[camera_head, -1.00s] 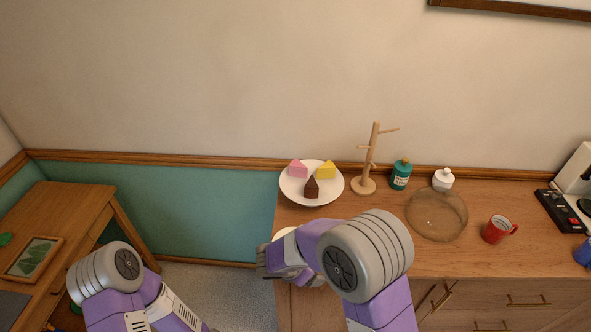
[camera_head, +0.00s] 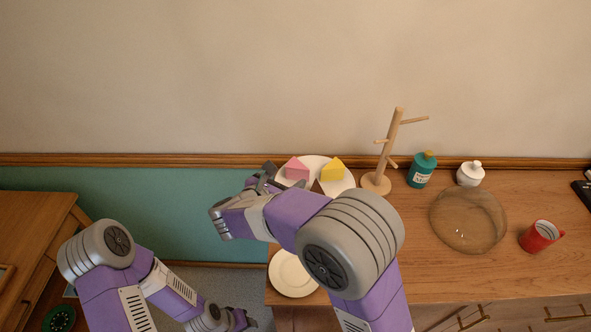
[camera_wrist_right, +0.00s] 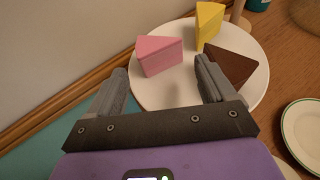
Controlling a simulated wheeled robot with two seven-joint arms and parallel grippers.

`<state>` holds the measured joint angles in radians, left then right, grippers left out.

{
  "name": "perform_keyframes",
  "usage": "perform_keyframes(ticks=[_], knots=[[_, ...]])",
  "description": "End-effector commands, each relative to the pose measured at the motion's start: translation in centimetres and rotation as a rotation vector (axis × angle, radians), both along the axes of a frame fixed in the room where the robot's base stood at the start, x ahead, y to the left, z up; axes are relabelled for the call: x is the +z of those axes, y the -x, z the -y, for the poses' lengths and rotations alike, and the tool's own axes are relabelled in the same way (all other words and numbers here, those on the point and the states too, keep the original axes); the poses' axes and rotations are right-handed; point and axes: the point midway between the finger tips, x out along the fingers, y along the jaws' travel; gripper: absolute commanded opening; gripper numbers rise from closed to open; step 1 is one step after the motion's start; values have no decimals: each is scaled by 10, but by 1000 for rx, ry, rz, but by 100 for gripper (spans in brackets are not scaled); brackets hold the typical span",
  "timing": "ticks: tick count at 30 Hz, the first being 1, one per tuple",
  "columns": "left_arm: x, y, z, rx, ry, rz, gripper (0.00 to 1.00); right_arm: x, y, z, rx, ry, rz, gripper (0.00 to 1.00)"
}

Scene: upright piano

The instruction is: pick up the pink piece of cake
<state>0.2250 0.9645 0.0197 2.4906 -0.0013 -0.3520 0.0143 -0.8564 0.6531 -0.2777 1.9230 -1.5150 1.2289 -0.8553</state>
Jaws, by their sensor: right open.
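The pink piece of cake (camera_head: 296,169) is a wedge on a white plate (camera_head: 345,188) at the back left of the wooden cabinet top. It also shows in the right wrist view (camera_wrist_right: 160,55), just ahead of and between the fingers. My right gripper (camera_head: 270,178) is open and empty at the plate's left edge; its spread fingers show in the wrist view (camera_wrist_right: 161,72). A yellow wedge (camera_wrist_right: 209,25) and a brown wedge (camera_wrist_right: 232,66) share the plate; the right finger overlaps the brown one in that view. My left gripper (camera_head: 240,319) is low at the bottom, its jaws unclear.
A wooden peg stand (camera_head: 392,150) stands right of the plate. A teal bottle (camera_head: 421,171), white jar (camera_head: 470,173), glass bowl (camera_head: 468,220) and red mug (camera_head: 540,236) are farther right. An empty plate (camera_head: 292,274) lies in front. The wall is close behind.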

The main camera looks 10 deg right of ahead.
Motion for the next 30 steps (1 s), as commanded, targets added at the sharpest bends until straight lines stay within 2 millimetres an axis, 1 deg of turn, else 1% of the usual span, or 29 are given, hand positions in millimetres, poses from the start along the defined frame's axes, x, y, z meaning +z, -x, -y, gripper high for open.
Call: perform_keyframes(ticks=[7,13,16,21,24,25,30], knots=[[-7,0,0,0,0,0,43,-13,-16,16,-3,0,-2,83],[-15,0,0,0,0,0,43,-26,-36,34,-4,-1,-2,83],[-16,0,0,0,0,0,43,-27,-41,37,-1,-2,-1,83],[-15,0,0,0,0,0,43,-26,-41,37,0,-1,-1,83],[-15,0,0,0,0,0,43,-26,-40,37,0,-1,-1,68],[-15,0,0,0,0,0,43,-26,-40,37,0,-1,-1,66],[-15,0,0,0,0,0,43,-26,-40,37,0,-1,-1,66]])
